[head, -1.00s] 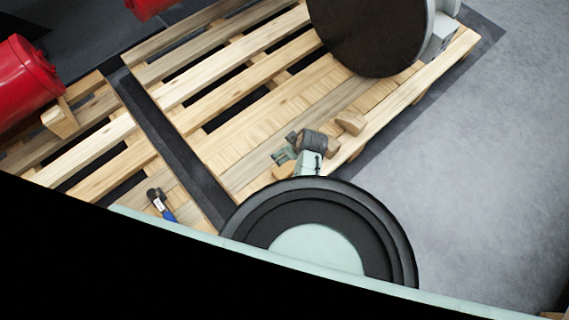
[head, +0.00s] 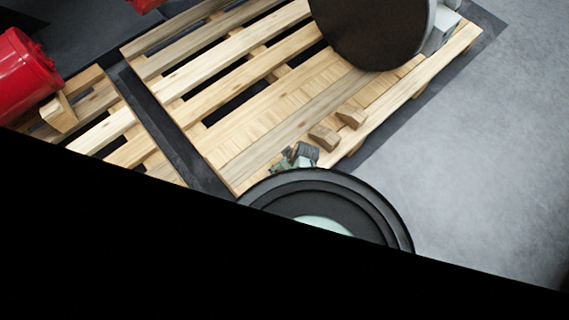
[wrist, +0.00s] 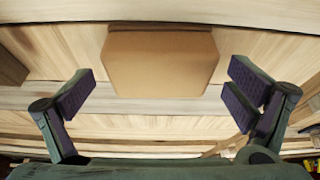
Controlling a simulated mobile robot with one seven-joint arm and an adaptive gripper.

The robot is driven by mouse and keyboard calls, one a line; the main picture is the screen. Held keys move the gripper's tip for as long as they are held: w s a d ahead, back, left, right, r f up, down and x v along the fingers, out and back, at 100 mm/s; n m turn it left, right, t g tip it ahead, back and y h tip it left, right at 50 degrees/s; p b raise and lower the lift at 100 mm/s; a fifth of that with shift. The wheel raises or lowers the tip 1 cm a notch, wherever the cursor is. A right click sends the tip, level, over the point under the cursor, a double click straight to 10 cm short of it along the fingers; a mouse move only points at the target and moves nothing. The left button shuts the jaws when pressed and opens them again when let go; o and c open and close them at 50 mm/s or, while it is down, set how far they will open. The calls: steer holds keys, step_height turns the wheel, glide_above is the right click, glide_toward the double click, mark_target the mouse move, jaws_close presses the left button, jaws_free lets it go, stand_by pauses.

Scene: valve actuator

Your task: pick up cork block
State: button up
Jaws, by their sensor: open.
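A tan-brown block, which looks like the cork block (wrist: 160,62), lies on the wooden slats straight ahead in the wrist view. Nothing is held. In the head view my gripper (head: 301,156) is low over the pallet's near corner, partly hidden by my own arm. The brown block nearest it (head: 323,138) appears to be the same one. A second similar block (head: 351,116) lies just beyond.
The blocks lie on a slatted wooden pallet (head: 290,108). Brown block edges also show at the left (wrist: 10,70) and right (wrist: 307,100) of the wrist view. A large dark disc (head: 370,30) stands at the back. Grey floor (head: 470,150) is open at right.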

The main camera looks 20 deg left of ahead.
steer(key=shift+a+f, duration=0.1)
steer(key=shift+f, duration=0.2)
steer(key=shift+c, duration=0.3)
steer(key=c, duration=1.2)
